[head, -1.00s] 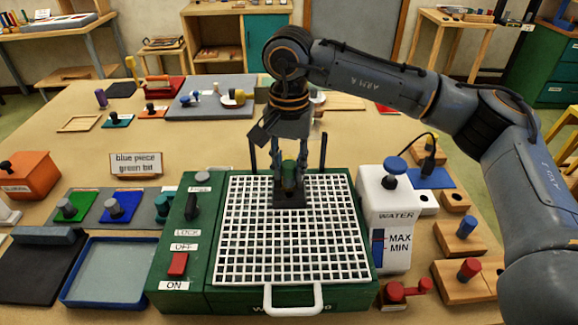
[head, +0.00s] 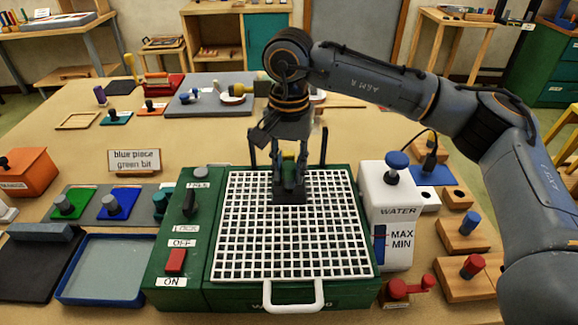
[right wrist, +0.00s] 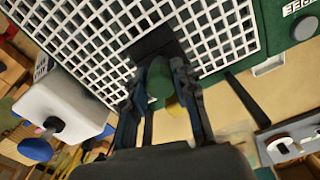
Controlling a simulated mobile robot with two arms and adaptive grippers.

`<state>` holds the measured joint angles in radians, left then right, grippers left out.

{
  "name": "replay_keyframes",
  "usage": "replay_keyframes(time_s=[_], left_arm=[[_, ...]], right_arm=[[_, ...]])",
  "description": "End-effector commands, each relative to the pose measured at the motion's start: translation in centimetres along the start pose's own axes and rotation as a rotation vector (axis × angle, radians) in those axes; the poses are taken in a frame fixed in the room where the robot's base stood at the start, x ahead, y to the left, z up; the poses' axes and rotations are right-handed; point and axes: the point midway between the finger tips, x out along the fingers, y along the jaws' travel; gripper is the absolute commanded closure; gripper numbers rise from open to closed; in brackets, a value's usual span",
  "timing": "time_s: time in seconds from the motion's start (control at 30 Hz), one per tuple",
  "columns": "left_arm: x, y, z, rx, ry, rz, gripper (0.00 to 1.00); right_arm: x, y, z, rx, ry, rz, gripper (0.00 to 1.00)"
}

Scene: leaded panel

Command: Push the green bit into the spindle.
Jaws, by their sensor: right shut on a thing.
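My right gripper (head: 289,182) is low over the white grid of the green machine, at the black spindle block (head: 289,199). It is shut on the green bit (right wrist: 159,80), which shows between the two fingers in the right wrist view, right beside the black block (right wrist: 152,42). The fingers hide most of the bit in the head view, and I cannot tell how deep it sits in the spindle. My left gripper is not in view.
The green machine (head: 180,262) has switches at its left. A white water tank (head: 390,222) stands close on its right. Two dark posts rise behind the gripper. A sign (head: 135,161) reads "blue piece green bit". Blue tray (head: 72,297) and wooden blocks (head: 462,236) flank the machine.

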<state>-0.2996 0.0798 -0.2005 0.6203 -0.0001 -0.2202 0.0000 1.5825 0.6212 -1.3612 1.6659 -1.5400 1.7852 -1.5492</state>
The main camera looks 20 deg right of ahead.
Motion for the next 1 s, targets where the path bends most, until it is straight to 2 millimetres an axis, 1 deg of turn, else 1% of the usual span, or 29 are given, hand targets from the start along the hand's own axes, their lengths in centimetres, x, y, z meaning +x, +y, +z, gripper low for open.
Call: replay_keyframes(time_s=[0.57,0.6,0.67,0.7,0.73,1.0], left_arm=[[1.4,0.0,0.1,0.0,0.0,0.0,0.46],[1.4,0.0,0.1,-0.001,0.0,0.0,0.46],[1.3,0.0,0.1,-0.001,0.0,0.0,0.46],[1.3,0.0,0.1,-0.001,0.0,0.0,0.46],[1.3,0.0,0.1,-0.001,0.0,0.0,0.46],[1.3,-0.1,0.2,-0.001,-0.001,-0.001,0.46]], right_arm=[[1.6,0.0,0.0,-0.001,0.0,0.0,1.0],[1.5,0.0,0.0,-0.001,0.0,0.0,0.7],[1.4,0.0,0.0,-0.001,0.0,0.0,0.58],[1.4,0.0,0.0,-0.001,0.0,0.0,0.5],[1.4,0.0,0.0,-0.001,0.0,0.0,0.46],[1.5,0.0,0.0,0.0,0.0,0.0,0.46]])
